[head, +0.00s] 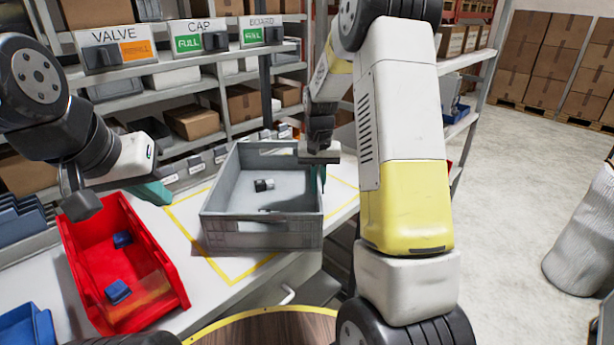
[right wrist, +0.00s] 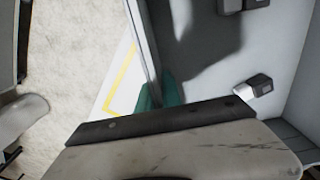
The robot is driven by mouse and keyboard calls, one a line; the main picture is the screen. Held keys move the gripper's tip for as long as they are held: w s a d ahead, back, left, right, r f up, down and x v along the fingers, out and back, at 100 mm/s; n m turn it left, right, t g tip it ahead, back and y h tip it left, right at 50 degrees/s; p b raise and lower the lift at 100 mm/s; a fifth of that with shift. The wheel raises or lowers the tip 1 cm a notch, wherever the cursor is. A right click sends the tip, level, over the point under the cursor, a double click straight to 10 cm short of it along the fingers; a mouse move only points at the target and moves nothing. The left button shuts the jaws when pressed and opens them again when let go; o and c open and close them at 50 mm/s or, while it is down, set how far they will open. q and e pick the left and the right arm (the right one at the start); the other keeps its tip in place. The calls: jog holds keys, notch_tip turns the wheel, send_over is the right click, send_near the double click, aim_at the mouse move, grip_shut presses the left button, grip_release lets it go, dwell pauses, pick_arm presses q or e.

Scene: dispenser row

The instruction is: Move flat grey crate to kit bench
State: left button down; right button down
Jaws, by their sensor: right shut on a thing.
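The flat grey crate (head: 262,236) stands on the white bench top, around the middle of the head view. A small black-and-white part (head: 264,185) and a dark piece lie inside it. My right gripper (head: 321,180) is shut on the crate's right wall. In the right wrist view the teal fingers (right wrist: 160,98) are at the crate wall (right wrist: 147,50), partly hidden by the gripper body. My left gripper (head: 150,192) is above the bench, left of the crate and behind the red bin, apart from both. I cannot tell how far its fingers are apart.
A red bin (head: 80,262) with blue parts stands left of the crate. A yellow taped outline (head: 212,262) surrounds the crate on the bench. Shelves labelled VALVE, CAP and BOARD (head: 262,32) stand behind. A round wooden top (head: 265,332) is in front. Open floor (head: 515,180) lies right.

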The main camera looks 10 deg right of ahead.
jog(key=c, duration=1.5)
grip_release()
notch_tip(320, 180, up, 12)
jog(key=shift+f, duration=0.1)
jog(key=s+a+r+n+t, duration=0.1)
jog(key=s+r+t, duration=0.1)
jog(key=s, duration=0.6)
jog(key=s+a+r+n+t+y, duration=0.1)
jog(key=s+r+t, duration=0.1)
jog(key=s, duration=0.7)
jog(key=s+a+r+t+y, duration=0.1)
jog(key=s+r, duration=0.3)
jog(key=s, duration=0.5)
jog(key=shift+s+a+r+n+t, duration=0.1)
jog(key=shift+s+a+n+t, duration=0.05)
jog(key=shift+a+n+t, duration=0.35)
